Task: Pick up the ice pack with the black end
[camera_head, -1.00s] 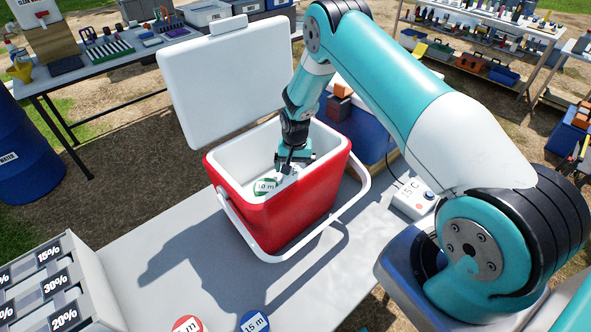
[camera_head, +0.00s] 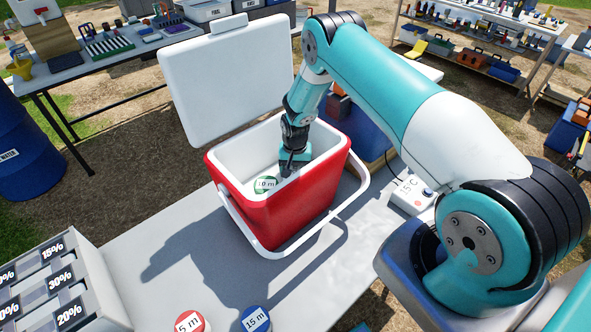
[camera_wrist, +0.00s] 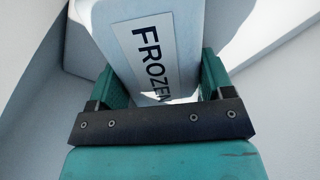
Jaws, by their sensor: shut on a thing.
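A pale ice pack (camera_wrist: 185,35) labelled FROZEN lies between my gripper's two green fingers in the wrist view. My gripper (camera_wrist: 163,80) is shut on it. Its ends are not clearly seen, and no black end shows. In the head view my gripper (camera_head: 290,170) reaches down into the open red cooler (camera_head: 262,225). The ice pack cannot be made out clearly there.
A green-topped 10 m container (camera_head: 265,184) is inside the cooler, left of my gripper. The raised white lid (camera_head: 230,80) stands behind. The white handle (camera_head: 340,212) hangs round the front. Red (camera_head: 189,322) and blue (camera_head: 255,319) capped containers stand nearer on the table.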

